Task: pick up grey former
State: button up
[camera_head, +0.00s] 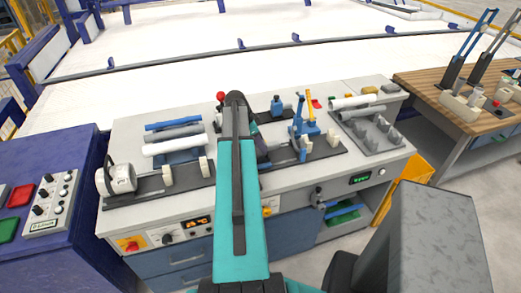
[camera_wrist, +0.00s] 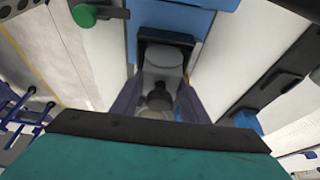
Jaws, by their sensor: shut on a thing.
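In the wrist view my gripper (camera_wrist: 158,105) has its two dark fingers on either side of a grey rounded piece, the grey former (camera_wrist: 163,62). The fingers are shut on it. A dark round knob or end shows on its near side. A black block lies just beyond it and partly frames it. In the head view my teal arm reaches over the middle of the workbench, and it hides my fingertips and the held piece.
The workbench (camera_head: 330,178) carries a clamp fixture with white blocks at left, blue and white pipes (camera_head: 175,145), a blue-handled tool (camera_head: 304,122) and a grey tray (camera_head: 372,143) with several grey pieces. A wooden table (camera_head: 440,88) stands at right. A blue control desk is at left.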

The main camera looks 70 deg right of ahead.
jog(key=shift+r, duration=0.25)
jog(key=shift+r+b, duration=0.95)
jog(key=shift+r, duration=0.4)
jog(key=shift+s+a+r, duration=0.15)
jog(key=shift+a, duration=0.05)
jog(key=s+a+r+b, duration=0.1)
jog(key=s+a+b, duration=0.4)
jog(key=s+a, duration=0.5)
jog(key=shift+s+a+r, duration=0.25)
jog(key=shift+a, duration=0.45)
